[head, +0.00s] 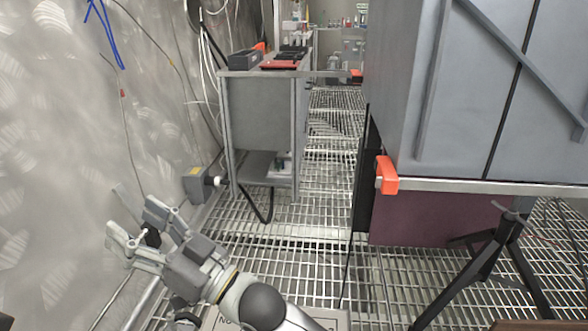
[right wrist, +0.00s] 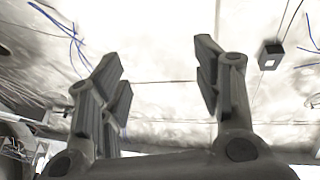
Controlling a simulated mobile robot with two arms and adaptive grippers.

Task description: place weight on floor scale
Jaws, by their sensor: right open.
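My right gripper (head: 133,226) is at the lower left in the head view, near the pale tunnel wall, with its fingers apart. In the right wrist view the same gripper (right wrist: 157,78) is open, with nothing between its fingers. No weight can be made out in either view. A light grey panel with dark lettering (head: 338,320) lies at the bottom edge of the head view, mostly hidden by my right arm; I cannot tell whether it is the floor scale. My left gripper is not in view.
A grey bench (head: 262,110) with tools stands ahead on the left. A large grey cabinet (head: 480,90) with an orange corner guard (head: 387,175) fills the right, beside a black tripod stand (head: 490,260). The grated floor (head: 325,170) between them is open.

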